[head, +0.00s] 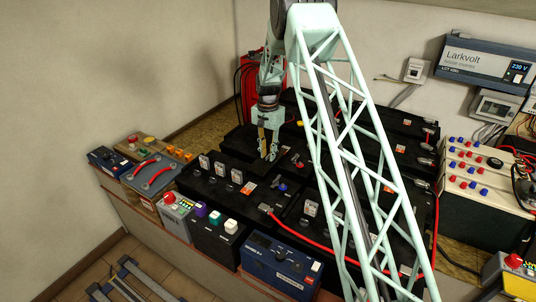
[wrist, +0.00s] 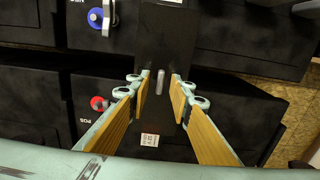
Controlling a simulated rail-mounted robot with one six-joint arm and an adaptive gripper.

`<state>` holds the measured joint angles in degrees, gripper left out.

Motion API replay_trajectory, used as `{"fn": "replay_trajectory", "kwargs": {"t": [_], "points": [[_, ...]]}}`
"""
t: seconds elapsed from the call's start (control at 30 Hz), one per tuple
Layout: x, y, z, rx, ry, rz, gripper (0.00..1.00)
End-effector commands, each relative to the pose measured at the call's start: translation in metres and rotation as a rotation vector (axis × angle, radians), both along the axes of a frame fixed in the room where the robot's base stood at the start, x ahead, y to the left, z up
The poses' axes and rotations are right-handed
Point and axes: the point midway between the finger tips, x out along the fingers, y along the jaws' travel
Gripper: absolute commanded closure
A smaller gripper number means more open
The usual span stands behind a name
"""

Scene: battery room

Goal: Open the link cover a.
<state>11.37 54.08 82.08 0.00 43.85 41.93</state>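In the wrist view a dark flat cover (wrist: 163,38) spans the gap between black battery blocks, with a small upright grey peg (wrist: 159,81) on it. I take this as link cover a; no letter on it is readable. My gripper (wrist: 161,84) is open, its wood-coloured finger pads on either side of the peg, with visible gaps. Whether the fingertips are level with the peg I cannot tell. In the head view my gripper (head: 268,143) points down over the far-left part of the battery bank, and the cover cannot be made out there.
A blue terminal (wrist: 96,18) and a red terminal (wrist: 98,103) sit left of the cover. Black batteries (head: 195,187) crowd around my gripper. A panel with red cables (head: 152,174) stands at the left, a red case (head: 253,88) behind. My lattice arm blocks the bank's middle.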

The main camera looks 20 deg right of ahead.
Motion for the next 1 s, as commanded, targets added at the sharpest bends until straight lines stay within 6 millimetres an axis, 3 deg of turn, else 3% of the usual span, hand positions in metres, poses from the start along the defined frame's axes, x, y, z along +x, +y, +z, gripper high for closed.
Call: {"fn": "replay_trajectory", "kwargs": {"t": [0.37, 1.0], "points": [[0.001, 0.000, 0.022, 0.000, -0.003, 0.000, 0.80], [0.000, 0.000, 0.106, 0.000, -0.001, 0.000, 0.80]]}}
